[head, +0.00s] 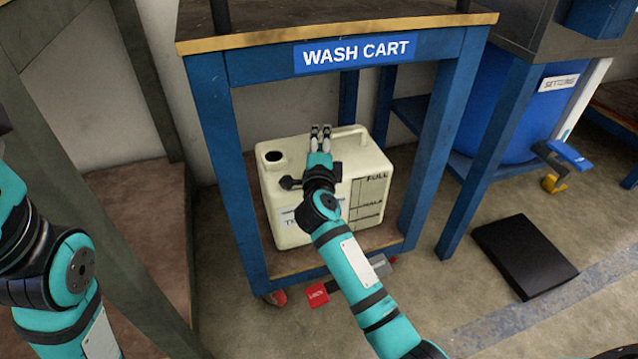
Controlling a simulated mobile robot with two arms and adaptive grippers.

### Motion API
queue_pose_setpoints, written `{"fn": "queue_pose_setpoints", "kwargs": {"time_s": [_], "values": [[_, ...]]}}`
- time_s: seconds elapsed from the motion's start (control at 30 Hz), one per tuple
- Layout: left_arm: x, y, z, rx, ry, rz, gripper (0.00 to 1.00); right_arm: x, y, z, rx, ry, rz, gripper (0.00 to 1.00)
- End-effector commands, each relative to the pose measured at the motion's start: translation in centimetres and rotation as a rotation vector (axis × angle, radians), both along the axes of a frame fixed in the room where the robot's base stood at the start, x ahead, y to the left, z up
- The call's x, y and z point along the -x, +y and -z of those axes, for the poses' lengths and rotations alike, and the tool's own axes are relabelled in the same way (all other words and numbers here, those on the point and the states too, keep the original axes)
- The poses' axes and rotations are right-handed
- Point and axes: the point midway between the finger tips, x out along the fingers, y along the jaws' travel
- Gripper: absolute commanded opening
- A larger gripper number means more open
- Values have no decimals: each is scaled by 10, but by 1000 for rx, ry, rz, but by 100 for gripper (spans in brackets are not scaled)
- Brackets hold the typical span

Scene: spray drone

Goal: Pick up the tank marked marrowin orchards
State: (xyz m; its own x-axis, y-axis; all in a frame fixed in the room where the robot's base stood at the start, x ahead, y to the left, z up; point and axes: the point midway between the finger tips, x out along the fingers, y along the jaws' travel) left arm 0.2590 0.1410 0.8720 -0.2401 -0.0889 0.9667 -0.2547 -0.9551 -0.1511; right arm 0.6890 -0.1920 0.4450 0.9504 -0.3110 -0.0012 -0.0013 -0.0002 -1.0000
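A cream tank (280,228) with a dark filler opening and a raised top handle (348,133) stands on the lower shelf of the wash cart. Level marks and the word FULL show on its front right. A label on its front is mostly hidden behind my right arm, so I cannot read the name. My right gripper (320,132) reaches over the tank's top, just left of the visible handle part. Its two fingers look close together; I cannot tell whether they touch or hold anything. My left arm shows at the left edge, with its gripper out of view.
The blue wash cart (262,68) has a top board and legs framing the tank on both sides. A red lock tab (317,294) sits at its base. A blue drum (495,105) and a black floor slab (525,256) are to the right.

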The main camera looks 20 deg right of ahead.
Motion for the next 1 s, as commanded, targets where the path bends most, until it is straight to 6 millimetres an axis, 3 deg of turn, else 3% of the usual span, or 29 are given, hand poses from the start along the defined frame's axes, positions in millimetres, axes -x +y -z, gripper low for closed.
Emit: {"fn": "queue_pose_setpoints", "kwargs": {"time_s": [0.27,0.6,1.0], "values": [[2,0,-1,0,-8,0,40,0,-1,0,1,1,0,40],[3,0,-1,0,-9,1,40,0,-1,0,1,1,0,0],[3,0,-2,0,-9,1,40,-1,-1,-5,1,-9,-3,0]]}}
